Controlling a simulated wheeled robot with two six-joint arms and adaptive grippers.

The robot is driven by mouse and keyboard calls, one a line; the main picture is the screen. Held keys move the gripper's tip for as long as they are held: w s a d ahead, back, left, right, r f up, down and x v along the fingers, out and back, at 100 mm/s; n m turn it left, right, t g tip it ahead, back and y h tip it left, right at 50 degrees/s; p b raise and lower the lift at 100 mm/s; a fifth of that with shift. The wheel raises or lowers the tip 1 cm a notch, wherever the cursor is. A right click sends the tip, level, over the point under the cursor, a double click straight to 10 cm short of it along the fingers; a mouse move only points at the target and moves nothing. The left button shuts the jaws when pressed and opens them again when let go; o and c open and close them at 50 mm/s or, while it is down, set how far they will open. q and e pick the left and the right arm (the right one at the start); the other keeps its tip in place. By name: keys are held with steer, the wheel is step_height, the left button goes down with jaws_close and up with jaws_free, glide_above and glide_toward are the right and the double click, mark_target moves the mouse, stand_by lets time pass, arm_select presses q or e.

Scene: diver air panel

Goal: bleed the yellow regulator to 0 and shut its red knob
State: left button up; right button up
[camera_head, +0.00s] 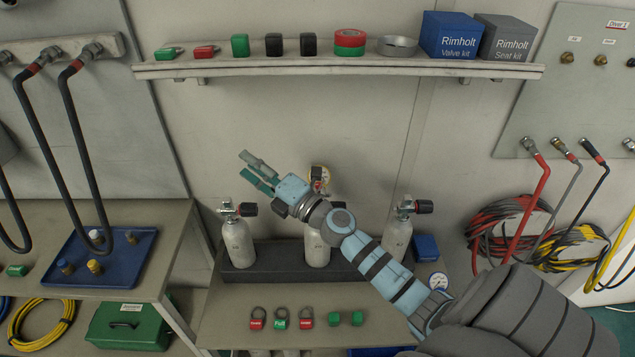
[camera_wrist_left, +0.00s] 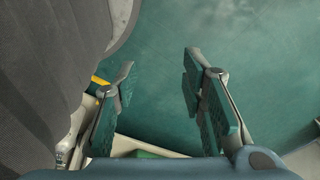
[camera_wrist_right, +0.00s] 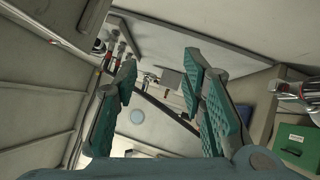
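A yellow-rimmed gauge (camera_head: 320,173), apparently the yellow regulator's, shows above the middle cylinder (camera_head: 317,251), just behind my right wrist. A small red part sits below the gauge; my arm hides much of the valve, and the gauge reading is too small to read. My right gripper (camera_head: 252,169) is up and left of the gauge, open and empty, apart from the cylinders. Its spread fingers also show in the right wrist view (camera_wrist_right: 160,62). My left gripper (camera_wrist_left: 158,62) is open and empty above the green floor in the left wrist view, outside the head view.
A left cylinder (camera_head: 239,245) and right cylinder (camera_head: 397,240) have dark knobs with red. Padlocks (camera_head: 280,320) and green blocks lie on the bench front. A shelf (camera_head: 220,70) with boxes runs above. A blue tray (camera_head: 120,275) stands left; hoses hang on both sides.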

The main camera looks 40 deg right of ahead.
steer(key=w+a+n+g+y, duration=0.2)
steer(key=n+g+y, duration=0.25)
steer(key=n, duration=0.55)
steer(key=n+g+h, duration=0.3)
steer(key=g+h, duration=0.6)
steer(key=g, duration=0.2)
glide_toward(319, 184)
steer(key=f, duration=0.2)
steer(key=x, duration=0.5)
steer(key=shift+w+a+f, duration=0.1)
steer(key=shift+w+f, duration=0.2)
steer(key=shift+w, duration=0.05)
arm_select(q)
steer(key=shift+s+r, duration=0.15)
steer(key=shift+s, duration=0.7)
arm_select(e)
steer(key=shift+w+f, duration=0.15)
steer(key=shift+f, duration=0.15)
